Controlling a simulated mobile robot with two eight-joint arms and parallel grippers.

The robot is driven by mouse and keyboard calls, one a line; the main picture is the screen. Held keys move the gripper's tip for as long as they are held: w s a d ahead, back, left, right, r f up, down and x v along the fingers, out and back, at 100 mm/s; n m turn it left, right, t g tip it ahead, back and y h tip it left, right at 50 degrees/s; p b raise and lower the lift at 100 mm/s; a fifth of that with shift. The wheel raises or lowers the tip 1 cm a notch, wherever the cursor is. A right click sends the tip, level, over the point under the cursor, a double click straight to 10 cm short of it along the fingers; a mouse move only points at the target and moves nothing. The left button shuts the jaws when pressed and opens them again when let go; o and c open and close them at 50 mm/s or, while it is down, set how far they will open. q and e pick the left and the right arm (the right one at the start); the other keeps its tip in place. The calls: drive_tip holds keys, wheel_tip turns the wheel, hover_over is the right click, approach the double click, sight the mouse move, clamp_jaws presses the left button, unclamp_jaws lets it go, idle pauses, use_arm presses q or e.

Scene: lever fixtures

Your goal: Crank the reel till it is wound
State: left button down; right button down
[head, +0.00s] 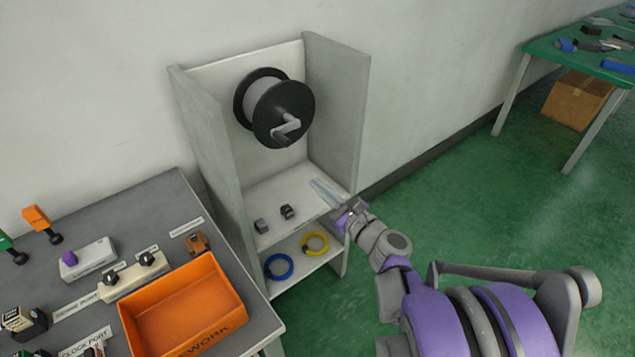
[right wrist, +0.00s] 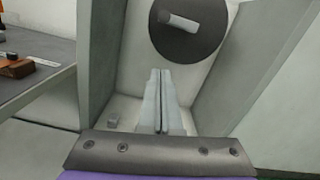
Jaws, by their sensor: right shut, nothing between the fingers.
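The reel (head: 274,107) is a black spool with a grey drum, mounted on the back of an open grey cabinet. Its grey crank handle (head: 288,127) sits on the front disc, toward the lower right. In the right wrist view the reel (right wrist: 190,42) is at the top, with the handle (right wrist: 178,20) near its upper part. My right gripper (head: 318,186) is shut and empty, below and to the right of the reel, apart from it, at the cabinet's right side. Its closed fingers (right wrist: 160,88) point toward the reel in the wrist view. My left gripper is not in view.
The cabinet's side walls (head: 337,110) flank the reel. Its shelf (head: 262,205) holds two small dark blocks; blue (head: 278,266) and yellow (head: 315,243) rings lie below. A grey workbench with an orange tray (head: 184,304) stands left. A green table (head: 575,60) stands far right.

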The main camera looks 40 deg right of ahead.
drive_tip(key=w+r, duration=0.4)
drive_tip(key=w, duration=0.4)
drive_tip(key=shift+w+a+r+m+p, duration=0.1)
drive_tip(key=shift+a+r+m+p, duration=0.05)
drive_tip(key=shift+r+m+p, duration=0.5)
idle(0.4)
